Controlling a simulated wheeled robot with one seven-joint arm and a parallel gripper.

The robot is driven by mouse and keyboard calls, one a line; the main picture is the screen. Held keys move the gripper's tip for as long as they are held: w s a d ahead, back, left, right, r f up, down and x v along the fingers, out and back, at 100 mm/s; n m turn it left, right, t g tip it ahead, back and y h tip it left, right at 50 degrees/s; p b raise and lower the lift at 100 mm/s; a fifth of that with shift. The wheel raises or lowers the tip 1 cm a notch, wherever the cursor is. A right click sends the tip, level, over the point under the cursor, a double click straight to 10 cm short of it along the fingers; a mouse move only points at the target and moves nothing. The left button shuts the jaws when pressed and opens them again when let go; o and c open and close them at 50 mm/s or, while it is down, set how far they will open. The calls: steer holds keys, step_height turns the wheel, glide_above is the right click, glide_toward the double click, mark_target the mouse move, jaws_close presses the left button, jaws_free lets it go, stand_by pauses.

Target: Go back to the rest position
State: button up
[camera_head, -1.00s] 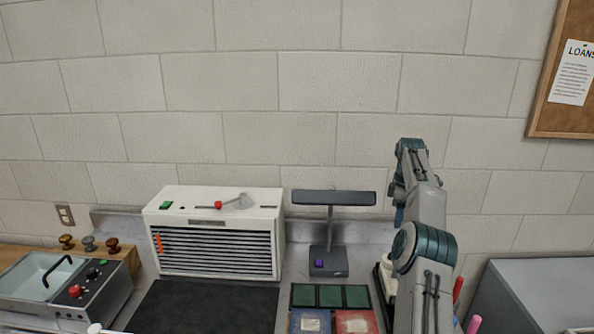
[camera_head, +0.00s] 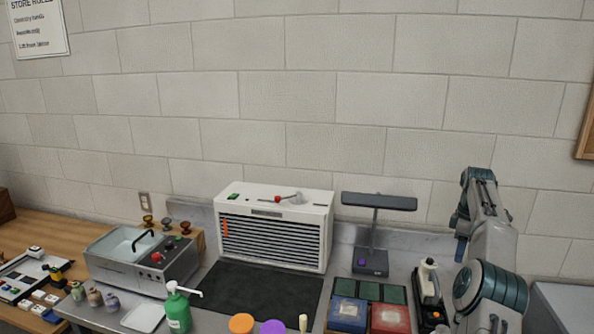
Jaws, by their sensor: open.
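My arm stands at the right of the head view, its grey and teal links folded upward beside the bench. My gripper is not clearly visible; the arm's own links and the frame edge hide its fingertips. I see nothing held.
A white louvred unit (camera_head: 275,228) stands against the wall, with a dark mat (camera_head: 262,290) before it. A lamp-like stand (camera_head: 372,262) is close left of my arm. A metal bath (camera_head: 128,277), a green pump bottle (camera_head: 177,310) and blue and red boxes (camera_head: 347,315) crowd the bench.

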steer(key=a+r+m+b, duration=0.1)
steer(key=a+r, duration=0.6)
steer(key=a, duration=0.3)
steer(key=s+a+r+m+t+h+b, duration=0.15)
steer(key=s+a+r, duration=0.25)
steer(key=s+a, duration=0.65)
steer(key=s+a+f+m+b, duration=0.1)
steer(key=s+a+f+m, duration=0.1)
steer(key=s, duration=0.7)
steer(key=s+a+f+m+t+y+b, duration=0.1)
steer(key=s+a+f+m, duration=0.2)
steer(key=s, duration=0.7)
steer(key=s+a+f+m+t+b, duration=0.1)
steer(key=s+a+f+m, duration=0.2)
steer(key=s+a+f, duration=0.3)
steer(key=s+f, duration=0.1)
steer(key=s, duration=0.2)
steer(key=shift+s+a, duration=0.15)
steer(key=shift+a, duration=0.1)
steer(key=shift+f+y, duration=0.1)
steer(key=shift+y, duration=0.15)
